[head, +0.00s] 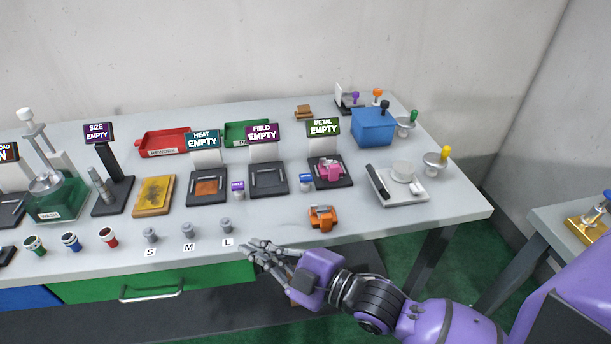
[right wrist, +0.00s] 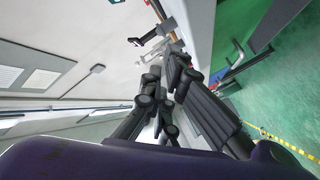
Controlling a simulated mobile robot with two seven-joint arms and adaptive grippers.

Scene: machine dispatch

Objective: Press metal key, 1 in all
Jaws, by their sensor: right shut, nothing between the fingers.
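The metal station (head: 330,181) is a dark pad with a green-topped sign (head: 323,127) reading METAL EMPTY. A pink object (head: 329,170) sits on the pad. A small blue-topped button (head: 305,181) stands just left of it; I cannot read a label on it. My right gripper (head: 251,249) is shut and empty at the table's front edge, close to the L button (head: 226,225) and apart from the metal station. Its dark fingers also show in the right wrist view (right wrist: 165,88). My left gripper is not in view.
An orange object (head: 322,217) lies right of my right gripper. A purple-topped button (head: 238,187) stands left of the field pad (head: 268,183). A scale (head: 384,199) and blue box (head: 374,128) stand at the right. The front right tabletop is clear.

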